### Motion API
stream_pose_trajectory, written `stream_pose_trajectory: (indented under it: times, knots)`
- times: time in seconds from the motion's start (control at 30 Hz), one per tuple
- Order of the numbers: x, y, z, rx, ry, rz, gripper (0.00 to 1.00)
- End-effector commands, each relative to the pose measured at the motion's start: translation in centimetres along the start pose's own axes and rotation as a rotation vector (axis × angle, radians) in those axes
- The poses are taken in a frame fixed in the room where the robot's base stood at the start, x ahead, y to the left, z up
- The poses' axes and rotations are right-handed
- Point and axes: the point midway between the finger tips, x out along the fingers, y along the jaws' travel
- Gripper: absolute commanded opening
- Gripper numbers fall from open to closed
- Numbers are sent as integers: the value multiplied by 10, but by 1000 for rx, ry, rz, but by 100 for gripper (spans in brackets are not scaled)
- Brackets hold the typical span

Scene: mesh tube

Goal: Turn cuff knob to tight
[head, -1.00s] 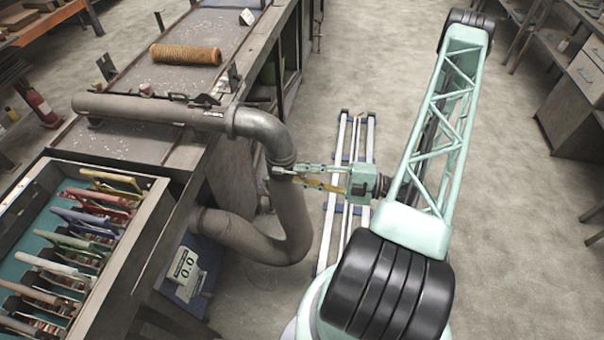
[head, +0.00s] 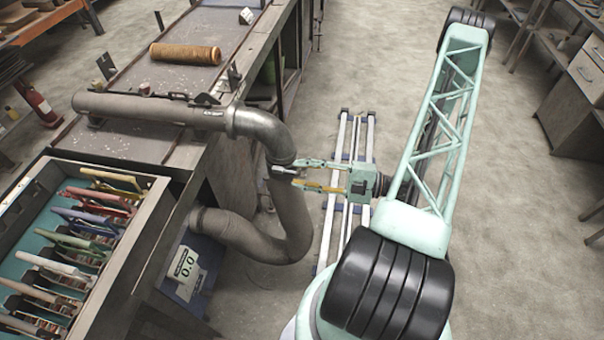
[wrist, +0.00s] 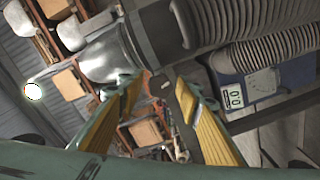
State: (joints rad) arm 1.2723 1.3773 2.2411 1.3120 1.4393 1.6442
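A grey mesh tube (head: 290,215) hangs from a metal elbow pipe (head: 258,128), with a darker cuff (head: 282,163) at the joint. In the wrist view the ribbed tube (wrist: 245,25) and smooth metal pipe (wrist: 108,57) cross the top. My gripper (head: 287,172) is at the cuff's right side, its fingertips close to or touching it. In the wrist view my gripper (wrist: 157,84) has its two yellow-padded fingers apart, with a gap between the tips. A small pale piece (wrist: 165,86) shows in that gap; I cannot tell if it is the cuff knob. The knob's setting is not readable.
A display (head: 187,263) reading 0.0 stands low beside the tube; it also shows in the wrist view (wrist: 249,87). The workbench (head: 125,140) holds a tan roll (head: 185,54). A tool drawer (head: 150,215) is at left.

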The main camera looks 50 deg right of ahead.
Motion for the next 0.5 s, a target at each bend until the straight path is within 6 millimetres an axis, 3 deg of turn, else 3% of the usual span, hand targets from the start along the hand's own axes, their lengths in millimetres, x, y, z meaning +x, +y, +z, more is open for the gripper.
stream_pose_trajectory:
  times: [0.5]
  knots:
    - [-10, 1, 0, -1, -1, 1, 32]
